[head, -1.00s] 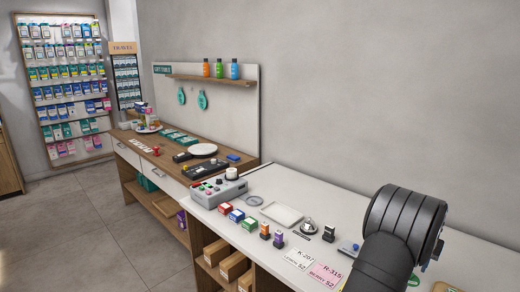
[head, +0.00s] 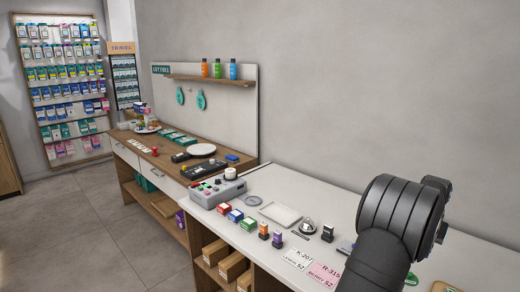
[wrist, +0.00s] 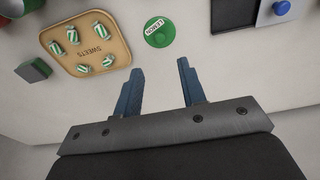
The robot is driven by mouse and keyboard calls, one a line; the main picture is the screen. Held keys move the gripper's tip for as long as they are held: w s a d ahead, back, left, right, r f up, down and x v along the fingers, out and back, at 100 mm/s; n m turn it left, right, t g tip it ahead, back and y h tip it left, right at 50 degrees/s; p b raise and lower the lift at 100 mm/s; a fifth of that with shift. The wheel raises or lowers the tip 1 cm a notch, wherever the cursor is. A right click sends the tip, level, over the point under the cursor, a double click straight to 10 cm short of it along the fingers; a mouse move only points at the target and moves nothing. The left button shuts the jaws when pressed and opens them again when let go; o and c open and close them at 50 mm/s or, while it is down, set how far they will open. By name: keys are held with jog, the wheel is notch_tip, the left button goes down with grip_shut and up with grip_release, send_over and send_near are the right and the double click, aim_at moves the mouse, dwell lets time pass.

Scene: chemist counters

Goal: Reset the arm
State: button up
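My gripper (wrist: 160,95) shows in the wrist view with its two blue fingers apart and nothing between them. It is above the white counter, with a green round disc labelled "HONEY" (wrist: 159,33) just beyond the fingertips. In the head view my dark arm is at the right, over the right end of the white counter (head: 262,180). The fingers cannot be seen in the head view.
A wooden sweets tray (wrist: 58,31) with several striped sweets lies left of the disc. A blue knob (wrist: 281,8) is at the upper right. A grey control box (head: 218,189), a white tray (head: 281,214) and a bell (head: 308,227) stand on the counter.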

jog(key=f, duration=0.7)
jog(key=w+d+f, duration=0.1)
jog(key=f, duration=0.3)
jog(key=shift+f, duration=0.1)
jog(key=r, duration=0.5)
jog(key=shift+s+d+r, duration=0.1)
jog(key=shift+s+d, duration=0.05)
jog(key=shift+s, duration=0.25)
jog(key=s+d+r+m, duration=0.1)
jog(key=s+r, duration=0.3)
jog(key=s, duration=0.7)
jog(key=s+d+r+m, duration=0.1)
jog(key=s+r+m, duration=0.15)
jog(key=s, duration=0.85)
jog(key=s+d+r+m, duration=0.1)
jog(key=s+r, duration=0.4)
jog(key=s, duration=0.5)
jog(key=w+f, duration=0.8)
jog(key=w, duration=0.2)
jog(key=shift+w, duration=0.35)
